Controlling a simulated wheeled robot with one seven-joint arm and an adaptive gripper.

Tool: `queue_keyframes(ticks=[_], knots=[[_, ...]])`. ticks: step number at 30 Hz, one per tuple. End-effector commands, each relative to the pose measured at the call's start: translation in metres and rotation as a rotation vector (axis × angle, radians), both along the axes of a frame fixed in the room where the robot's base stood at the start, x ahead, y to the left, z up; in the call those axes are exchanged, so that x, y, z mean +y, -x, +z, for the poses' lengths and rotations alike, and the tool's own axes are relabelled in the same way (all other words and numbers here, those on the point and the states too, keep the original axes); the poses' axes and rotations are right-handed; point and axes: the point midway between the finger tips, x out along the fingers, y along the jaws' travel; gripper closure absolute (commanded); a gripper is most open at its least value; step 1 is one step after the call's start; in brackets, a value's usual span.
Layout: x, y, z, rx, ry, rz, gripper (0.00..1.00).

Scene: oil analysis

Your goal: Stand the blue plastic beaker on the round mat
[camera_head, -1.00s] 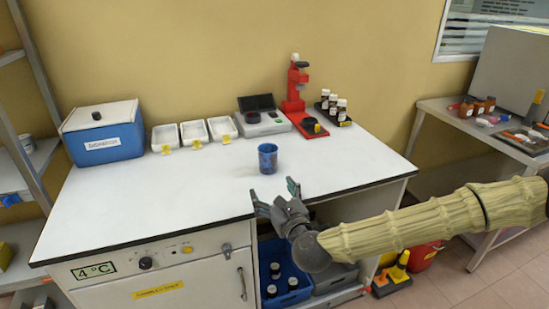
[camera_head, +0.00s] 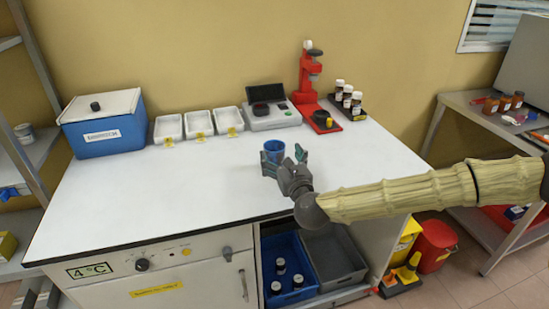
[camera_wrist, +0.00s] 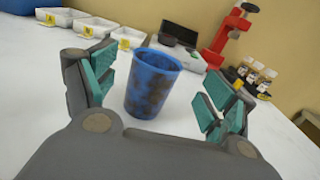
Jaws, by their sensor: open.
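The blue plastic beaker (camera_head: 270,147), mottled with dark patches, stands upright on the white bench top. My gripper (camera_head: 284,158) is open at the near side of the beaker and partly covers it in the head view. In the wrist view the beaker (camera_wrist: 152,86) stands between and just beyond the spread teal-padded fingers of my gripper (camera_wrist: 160,88), with a gap on each side. I cannot make out a round mat with certainty. A dark round piece (camera_head: 261,108) lies on the grey scale, and a dark disc (camera_head: 321,117) is on the red stand's base.
Behind the beaker stand three white trays (camera_head: 198,123), the grey scale (camera_head: 280,118), the red stand (camera_head: 306,80) and a rack of brown bottles (camera_head: 347,96). A blue box (camera_head: 105,138) is at the back left. The bench's left and middle are clear.

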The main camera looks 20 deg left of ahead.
Motion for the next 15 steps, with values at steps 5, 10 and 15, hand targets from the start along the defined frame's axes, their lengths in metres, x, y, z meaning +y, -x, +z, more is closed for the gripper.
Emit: queue_keyframes(ticks=[5, 10, 15], knots=[[0.016, -0.018, 0.004, -0.003, 0.001, 0.001, 0.16], [0.027, -0.033, 0.002, -0.002, 0.001, 0.001, 0.16], [0.031, -0.037, 0.001, -0.001, 0.000, 0.002, 0.16]])
